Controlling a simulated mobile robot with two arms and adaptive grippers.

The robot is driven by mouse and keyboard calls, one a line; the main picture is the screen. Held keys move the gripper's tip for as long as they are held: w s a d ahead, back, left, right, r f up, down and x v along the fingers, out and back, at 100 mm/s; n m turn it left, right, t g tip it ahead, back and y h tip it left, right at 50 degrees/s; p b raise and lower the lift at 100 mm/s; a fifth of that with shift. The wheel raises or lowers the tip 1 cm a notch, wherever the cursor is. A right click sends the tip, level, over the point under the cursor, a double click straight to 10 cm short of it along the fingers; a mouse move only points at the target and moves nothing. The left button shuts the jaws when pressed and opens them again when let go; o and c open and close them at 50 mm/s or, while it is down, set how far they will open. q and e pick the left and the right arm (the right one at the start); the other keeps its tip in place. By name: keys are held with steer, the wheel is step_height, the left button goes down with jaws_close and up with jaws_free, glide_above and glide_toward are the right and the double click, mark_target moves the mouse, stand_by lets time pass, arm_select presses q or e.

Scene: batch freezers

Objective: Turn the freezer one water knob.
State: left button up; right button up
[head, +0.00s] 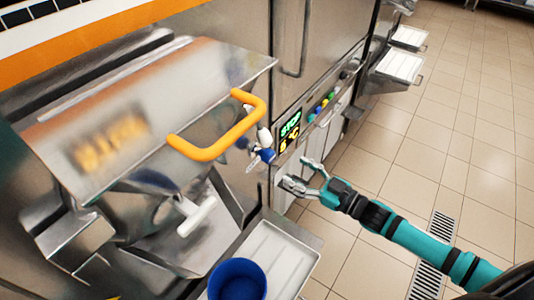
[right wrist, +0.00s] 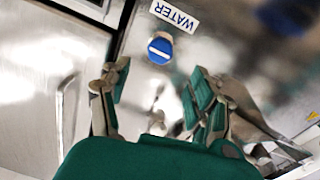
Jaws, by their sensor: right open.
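The water knob is a round blue knob with a white bar (right wrist: 160,50) in the right wrist view. A white WATER label (right wrist: 174,15) sits beside it on the metal panel. In the head view a small blue part (head: 267,155) by a metal tap on the freezer's front corner looks like this knob. My right gripper (head: 302,173) is open, to the right of and below that blue part. In the right wrist view its spread fingers (right wrist: 158,86) point towards the knob, which lies beyond the tips. I see no contact. My left gripper is not in view.
The freezer's orange handle (head: 222,136) curves out left of the knob. A green display (head: 290,124) and several coloured buttons lie behind it. A blue bucket (head: 238,281) stands on a metal tray (head: 285,250) in front. Tiled floor on the right is open.

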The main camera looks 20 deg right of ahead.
mark_target(272, 158)
steer(key=p+x, duration=0.1)
steer(key=x, duration=1)
steer(key=shift+f, duration=0.1)
steer(key=c, duration=1.2)
